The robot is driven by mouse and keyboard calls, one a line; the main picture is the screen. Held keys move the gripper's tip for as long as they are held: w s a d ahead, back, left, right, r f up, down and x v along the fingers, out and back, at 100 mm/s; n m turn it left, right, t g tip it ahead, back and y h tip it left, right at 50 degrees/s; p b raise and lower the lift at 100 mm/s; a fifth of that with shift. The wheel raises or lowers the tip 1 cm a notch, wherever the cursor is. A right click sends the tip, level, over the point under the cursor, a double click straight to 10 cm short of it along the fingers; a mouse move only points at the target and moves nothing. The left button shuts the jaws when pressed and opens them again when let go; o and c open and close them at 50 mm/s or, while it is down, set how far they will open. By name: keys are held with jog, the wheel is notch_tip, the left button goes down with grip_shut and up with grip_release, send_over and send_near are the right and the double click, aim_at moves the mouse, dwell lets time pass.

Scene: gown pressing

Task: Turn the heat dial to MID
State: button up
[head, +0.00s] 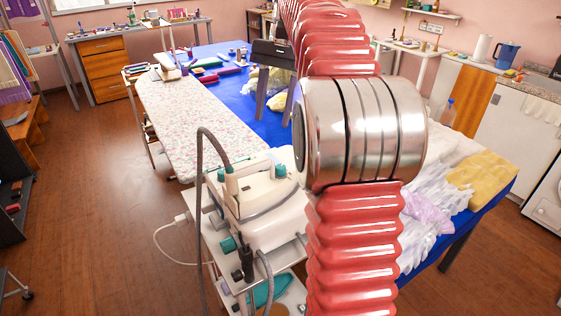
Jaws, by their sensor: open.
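A white steam iron (258,182) with teal parts rests on a cream steam station (272,228) on a small white trolley, centre-left in the head view. A teal round knob (228,243) shows on the station's left side. I cannot tell whether it is the heat dial, and no MID marking is readable. My arm's red bellows and steel joint cover the station's right side. My gripper (274,112), dark grey, points down behind the joint, over the far blue table area. Its two fingers are apart, with nothing visibly held. It is well away from the knob.
A flowered ironing board (190,112) extends behind the station. A blue-covered table (262,126) holds cloth rolls and white garments (438,190). A grey hose (204,190) rises beside the iron; a white cord (165,250) hangs left. Wooden floor on the left is largely clear.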

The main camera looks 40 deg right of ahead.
aim_at(281, 166)
jog(key=n+h, duration=0.1)
jog(key=n, duration=0.7)
jog(key=d+n, duration=0.1)
jog(key=n, duration=0.7)
jog(key=f+n+h, duration=0.1)
jog(key=n, duration=0.7)
jog(key=shift+s+d+n+h, duration=0.1)
jog(key=shift+d+n+h, duration=0.2)
jog(key=shift+n, duration=0.1)
jog(key=shift+f, duration=0.15)
jog(key=f, duration=1.3)
jog(key=shift+s+a+f, duration=0.1)
jog(key=shift+s+f, duration=0.15)
jog(key=shift+f, duration=0.05)
jog(key=shift+c, duration=0.3)
grip_shut()
